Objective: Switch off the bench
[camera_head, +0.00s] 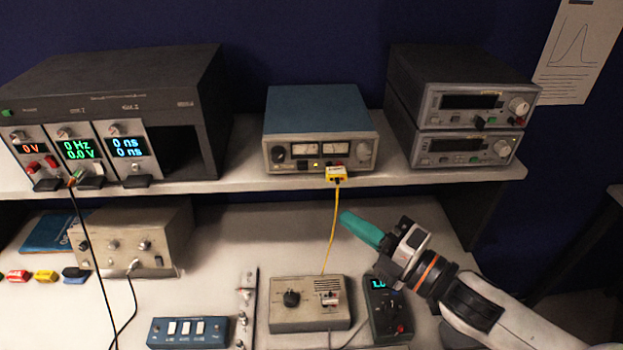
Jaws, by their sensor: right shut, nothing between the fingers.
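The bench has an upper shelf (430,180) and a lower worktop (225,240). On the shelf at left, a dark rack (120,85) has three modules with lit readouts: 0 V, 0 Hz with 0.0 V, and 0 ns. A blue-topped unit (320,108) with two pale meters stands mid-shelf. Two stacked grey units (460,110) at right have dark displays. On the worktop, a dark green box (385,310) shows a lit cyan readout. My right gripper (345,218) is shut and empty, its teal fingers above the worktop, apart from the units. My left gripper is out of view.
A yellow cable (334,215) hangs from a yellow plug. Black cables hang at left.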

